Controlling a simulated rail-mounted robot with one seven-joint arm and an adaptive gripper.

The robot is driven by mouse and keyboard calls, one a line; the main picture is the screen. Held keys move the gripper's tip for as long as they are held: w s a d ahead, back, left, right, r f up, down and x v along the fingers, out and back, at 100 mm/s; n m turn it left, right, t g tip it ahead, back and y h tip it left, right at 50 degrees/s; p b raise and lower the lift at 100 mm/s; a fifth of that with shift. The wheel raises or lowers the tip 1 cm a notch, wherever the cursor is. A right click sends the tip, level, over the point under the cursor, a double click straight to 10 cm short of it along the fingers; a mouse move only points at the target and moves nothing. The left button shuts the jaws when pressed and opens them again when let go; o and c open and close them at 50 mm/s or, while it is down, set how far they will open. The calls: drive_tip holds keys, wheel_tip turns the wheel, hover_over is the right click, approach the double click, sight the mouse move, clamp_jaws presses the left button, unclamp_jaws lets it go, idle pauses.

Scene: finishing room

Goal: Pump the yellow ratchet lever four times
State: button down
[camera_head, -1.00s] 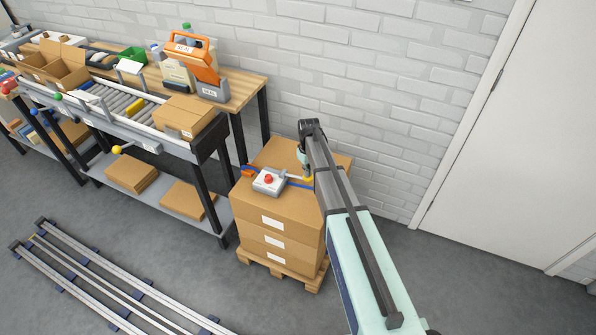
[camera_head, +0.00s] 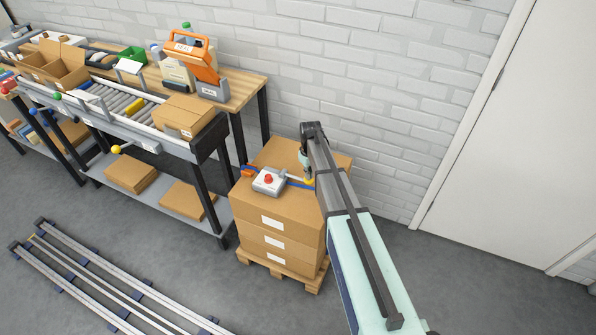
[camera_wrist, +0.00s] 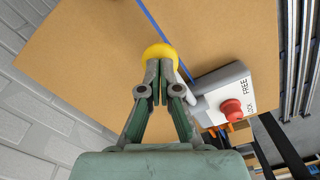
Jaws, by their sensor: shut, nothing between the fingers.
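The ratchet tool, a grey box (camera_head: 268,181) with a red knob, lies on top of the stacked cartons. In the wrist view the grey box (camera_wrist: 221,90) carries the words FREE and LOCK beside the red knob (camera_wrist: 232,109). The yellow lever end (camera_wrist: 160,52) is right at my fingertips; in the head view only a little of the yellow end (camera_head: 309,181) shows beside my arm. My gripper (camera_wrist: 157,80) is shut with nothing between its fingers, its tips at the yellow end; I cannot tell whether they touch.
A blue strap (camera_wrist: 152,20) runs across the carton stack (camera_head: 285,215), which stands on a wooden pallet (camera_head: 281,269). A roller conveyor table with a carton (camera_head: 184,116) is to the left. A brick wall is close behind. Metal rails lie on the floor.

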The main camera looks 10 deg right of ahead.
drive_tip(key=shift+r, duration=0.15)
wheel_tip(320, 180, up, 7)
drive_tip(key=w+a+p, duration=0.1)
drive_tip(key=p, duration=0.2)
drive_tip(key=shift+a, duration=0.4)
drive_tip(key=shift+w+f, duration=0.1)
drive_tip(key=shift+f, duration=0.4)
idle(0.7)
drive_tip(key=shift+f+b, duration=0.35)
